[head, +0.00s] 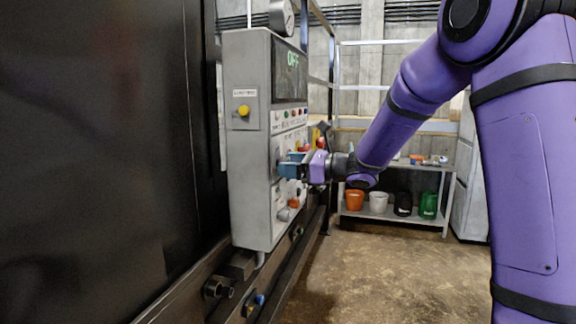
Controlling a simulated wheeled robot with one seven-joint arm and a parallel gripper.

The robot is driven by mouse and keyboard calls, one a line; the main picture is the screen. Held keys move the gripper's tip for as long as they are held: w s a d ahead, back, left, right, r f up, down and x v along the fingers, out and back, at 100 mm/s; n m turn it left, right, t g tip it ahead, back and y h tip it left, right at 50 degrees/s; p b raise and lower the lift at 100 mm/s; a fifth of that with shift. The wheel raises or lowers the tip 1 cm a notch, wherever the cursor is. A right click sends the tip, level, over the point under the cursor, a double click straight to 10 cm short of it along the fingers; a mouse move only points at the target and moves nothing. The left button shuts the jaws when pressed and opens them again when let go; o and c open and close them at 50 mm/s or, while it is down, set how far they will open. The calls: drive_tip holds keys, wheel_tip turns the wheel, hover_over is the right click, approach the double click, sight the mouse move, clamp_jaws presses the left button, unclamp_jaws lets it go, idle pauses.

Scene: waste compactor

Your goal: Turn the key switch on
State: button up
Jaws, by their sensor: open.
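A grey control box (250,190) stands at the left of centre in the head view. Its display (290,75) shows green text that reads "OFF". I cannot tell whether the fingers touch the panel or stand around a switch. The key switch cannot be made out; the gripper may hide it. Knobs and an orange part (294,203) show lower on the panel.
A yellow button (243,110) is on the box's side face. A dark machine wall (100,150) fills the left. A metal shelf (385,215) with orange, white, black and green buckets stands behind my arm. The concrete floor (390,285) in front is clear.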

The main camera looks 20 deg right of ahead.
drive_tip(key=shift+w+a, duration=0.15)
drive_tip(key=shift+a, duration=0.1)
drive_tip(key=c, duration=0.9)
drive_tip(key=m, duration=0.6)
drive_tip(key=shift+m, duration=0.3)
drive_tip(key=m, duration=0.5)
drive_tip(key=shift+m, duration=0.4)
